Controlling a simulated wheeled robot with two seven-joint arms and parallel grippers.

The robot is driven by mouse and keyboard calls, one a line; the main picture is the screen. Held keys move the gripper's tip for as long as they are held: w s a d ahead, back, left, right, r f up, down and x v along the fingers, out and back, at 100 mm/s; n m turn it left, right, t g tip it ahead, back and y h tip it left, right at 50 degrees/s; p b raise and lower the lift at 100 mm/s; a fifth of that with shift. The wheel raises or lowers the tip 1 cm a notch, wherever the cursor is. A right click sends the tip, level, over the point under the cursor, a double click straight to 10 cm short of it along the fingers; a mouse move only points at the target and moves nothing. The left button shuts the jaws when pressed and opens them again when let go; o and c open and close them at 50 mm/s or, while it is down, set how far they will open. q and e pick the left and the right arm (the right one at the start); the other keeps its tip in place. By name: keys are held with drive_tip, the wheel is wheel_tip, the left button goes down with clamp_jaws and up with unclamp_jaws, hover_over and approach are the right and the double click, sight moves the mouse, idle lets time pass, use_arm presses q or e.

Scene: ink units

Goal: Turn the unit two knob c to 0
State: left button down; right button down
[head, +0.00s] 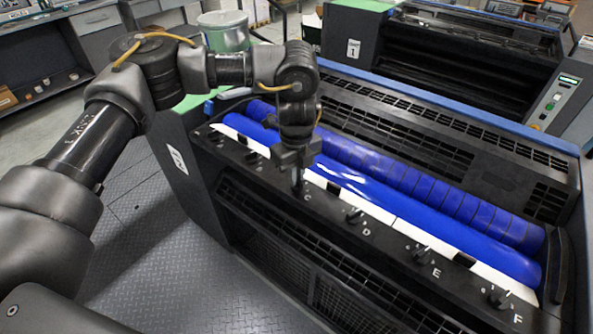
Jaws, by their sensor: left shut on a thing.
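Unit two (225,195) is the nearer dark machine, with a row of lettered knobs along its front ledge. My left gripper (298,186) reaches down from above onto the knob by the letter C and is shut on it. Knob c is mostly hidden by the fingers, so I cannot read its setting. Knob D (355,215), knob E (420,252) and knob F (499,297) stand clear to the right. My right gripper is out of view.
Blue rollers (430,232) lie just behind the knob ledge. Unit one (460,60) stands farther back. A metal can (224,32) is behind my left arm. The patterned floor (190,255) in front is clear.

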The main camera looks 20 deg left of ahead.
use_arm(q)
drive_tip(key=shift+n, duration=0.3)
drive_tip(key=c, duration=1.5)
unclamp_jaws()
wheel_tip(320, 180, up, 11)
drive_tip(key=b, duration=0.1)
drive_tip(key=shift+f, duration=0.15)
